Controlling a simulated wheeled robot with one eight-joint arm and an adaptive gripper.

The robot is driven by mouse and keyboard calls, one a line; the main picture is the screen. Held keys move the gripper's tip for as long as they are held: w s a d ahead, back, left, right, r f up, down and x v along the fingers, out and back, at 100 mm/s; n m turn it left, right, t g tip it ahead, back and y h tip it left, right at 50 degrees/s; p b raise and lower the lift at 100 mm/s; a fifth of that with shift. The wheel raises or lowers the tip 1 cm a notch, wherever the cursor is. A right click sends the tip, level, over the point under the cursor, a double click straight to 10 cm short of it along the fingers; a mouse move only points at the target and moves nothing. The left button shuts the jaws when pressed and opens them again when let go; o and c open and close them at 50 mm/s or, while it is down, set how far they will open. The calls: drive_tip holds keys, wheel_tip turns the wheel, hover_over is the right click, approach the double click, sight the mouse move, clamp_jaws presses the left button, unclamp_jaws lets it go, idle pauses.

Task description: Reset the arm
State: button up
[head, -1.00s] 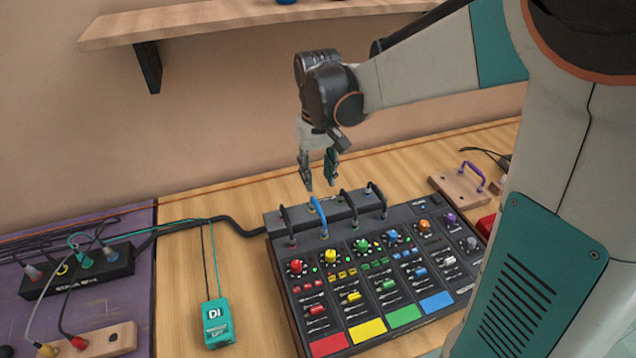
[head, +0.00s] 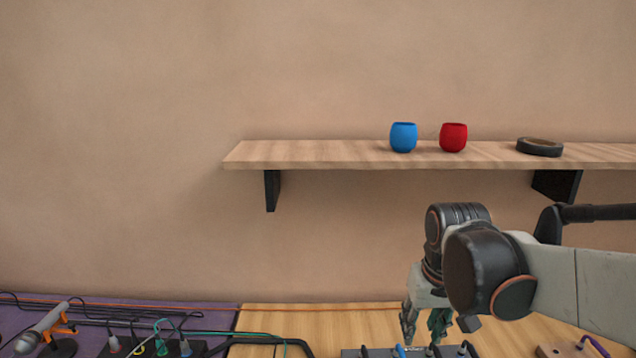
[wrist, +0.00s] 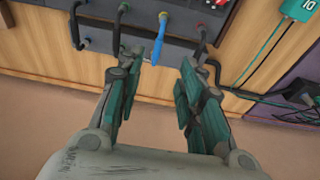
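My gripper (head: 425,328) is at the lower right of the head view, in front of the wall and above the back edge of the mixer (head: 350,353). In the wrist view my gripper (wrist: 157,75) has its two teal-padded fingers apart, with nothing between them. The mixer (wrist: 95,45) lies beyond the fingertips. A blue cable (wrist: 160,38) and several dark cables are plugged into its back. The blue cable is beyond the gap between the fingers, and I see no contact. Most of the mixer is below the head view.
A wooden shelf (head: 320,153) on the wall holds a blue cup (head: 403,137), a red cup (head: 453,137) and a dark round object (head: 540,147). A microphone (head: 42,330) and a black cable box (head: 150,347) are at the lower left. A teal DI box (wrist: 300,9) shows in the wrist view.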

drive_tip(key=s+r+t, duration=0.1)
drive_tip(key=s+t, duration=0.4)
drive_tip(key=s, duration=0.6)
drive_tip(key=shift+s+r, duration=0.25)
drive_tip(key=shift+s, duration=0.1)
